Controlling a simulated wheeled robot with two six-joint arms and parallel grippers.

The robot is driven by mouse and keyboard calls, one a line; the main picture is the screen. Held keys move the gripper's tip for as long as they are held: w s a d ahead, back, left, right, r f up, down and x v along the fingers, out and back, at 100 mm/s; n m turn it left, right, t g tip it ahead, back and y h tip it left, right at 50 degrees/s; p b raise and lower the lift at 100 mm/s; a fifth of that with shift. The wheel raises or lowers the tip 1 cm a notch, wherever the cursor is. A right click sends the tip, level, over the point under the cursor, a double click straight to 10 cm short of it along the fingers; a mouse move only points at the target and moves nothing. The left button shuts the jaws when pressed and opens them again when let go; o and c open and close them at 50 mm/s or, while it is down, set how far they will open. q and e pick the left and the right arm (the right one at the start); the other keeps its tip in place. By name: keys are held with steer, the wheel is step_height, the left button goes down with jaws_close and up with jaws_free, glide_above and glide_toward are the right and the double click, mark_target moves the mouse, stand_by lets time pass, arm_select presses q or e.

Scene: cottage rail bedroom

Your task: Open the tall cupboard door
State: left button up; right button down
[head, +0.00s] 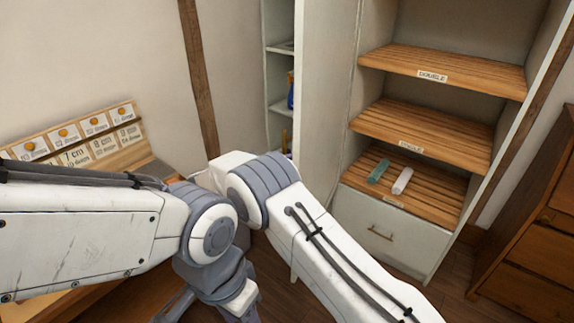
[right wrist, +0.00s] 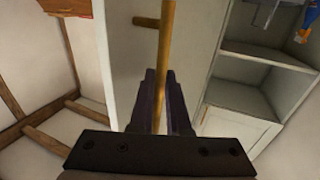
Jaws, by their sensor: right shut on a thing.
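The tall cupboard's white door (head: 325,100) stands swung out in the head view, and slatted wooden shelves (head: 440,70) show inside the cupboard. In the right wrist view the white door panel (right wrist: 188,60) carries a wooden bar handle (right wrist: 166,40) with a short peg at its upper end. My right gripper (right wrist: 161,82) is shut on this handle, one dark finger on each side. In the head view the arms cross in front and I cannot see the gripping fingers. My left gripper's fingers do not show.
A green object (head: 378,171) and a white object (head: 402,181) lie on the lowest slatted shelf, above a drawer (head: 385,225). Narrow white shelves (head: 279,85) stand left of the door. A wooden chest (head: 535,240) is at the right. A labelled board (head: 75,140) is at the left.

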steer(key=shift+w+a, duration=0.5)
steer(key=shift+a, duration=0.1)
steer(key=c, duration=0.9)
jaws_free()
